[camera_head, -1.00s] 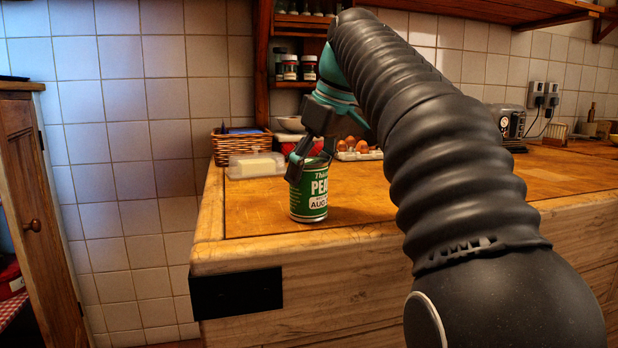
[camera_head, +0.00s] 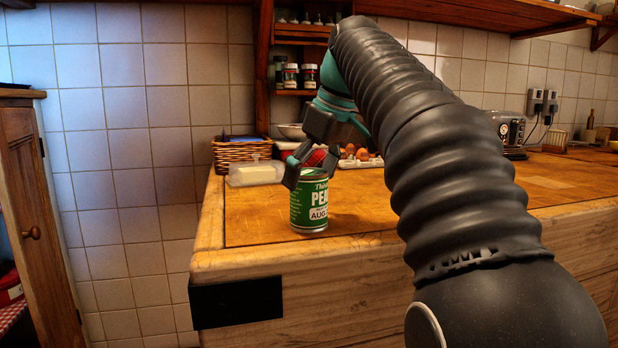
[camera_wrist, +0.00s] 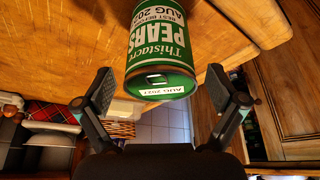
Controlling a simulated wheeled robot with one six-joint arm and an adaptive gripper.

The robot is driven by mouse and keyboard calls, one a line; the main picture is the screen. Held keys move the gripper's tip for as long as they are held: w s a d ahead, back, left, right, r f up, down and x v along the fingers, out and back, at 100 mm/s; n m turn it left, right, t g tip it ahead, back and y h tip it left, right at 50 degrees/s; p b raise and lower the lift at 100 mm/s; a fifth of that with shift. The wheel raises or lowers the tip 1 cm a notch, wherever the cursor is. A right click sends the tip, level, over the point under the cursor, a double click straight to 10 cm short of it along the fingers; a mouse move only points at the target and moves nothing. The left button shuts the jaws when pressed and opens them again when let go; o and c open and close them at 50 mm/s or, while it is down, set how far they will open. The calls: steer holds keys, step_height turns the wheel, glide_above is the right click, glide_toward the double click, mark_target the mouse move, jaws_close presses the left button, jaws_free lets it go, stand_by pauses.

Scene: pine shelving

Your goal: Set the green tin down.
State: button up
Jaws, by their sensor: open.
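The green tin (camera_head: 309,204), with a white label reading "PEARS", stands upright on the wooden worktop (camera_head: 262,215) near its front left corner. My gripper (camera_head: 309,178) is just above and around the top of the tin, with its fingers apart. In the wrist view the tin (camera_wrist: 160,50) shows ahead of the open fingers of my gripper (camera_wrist: 166,95), with a gap on each side of it. Part of the tin's top edge is hidden by a finger in the head view.
Behind the tin are a butter dish (camera_head: 256,172), a wicker basket (camera_head: 241,151) and several eggs (camera_head: 361,154) in a tray. The worktop's front edge is close to the tin. The worktop left of the tin is clear.

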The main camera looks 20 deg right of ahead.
steer(key=p+v, duration=0.4)
steer(key=v, duration=0.7)
steer(key=shift+r+p, duration=0.3)
steer(key=shift+p, duration=0.05)
steer(key=shift+s+f, duration=0.1)
steer(key=s+a+f+m+h, duration=0.1)
steer(key=s+f, duration=0.5)
steer(key=f, duration=0.6)
steer(key=s+a+f+m+t+h, duration=0.1)
steer(key=s+f+m, duration=0.2)
steer(key=f, duration=0.9)
steer(key=s+f+m, duration=0.3)
steer(key=s+f, duration=0.7)
steer(key=f, duration=0.2)
steer(key=shift+a+f+t+h, duration=0.35)
steer(key=shift+a+t+h, duration=0.05)
steer(key=shift+s, duration=0.1)
steer(key=shift+c, duration=0.2)
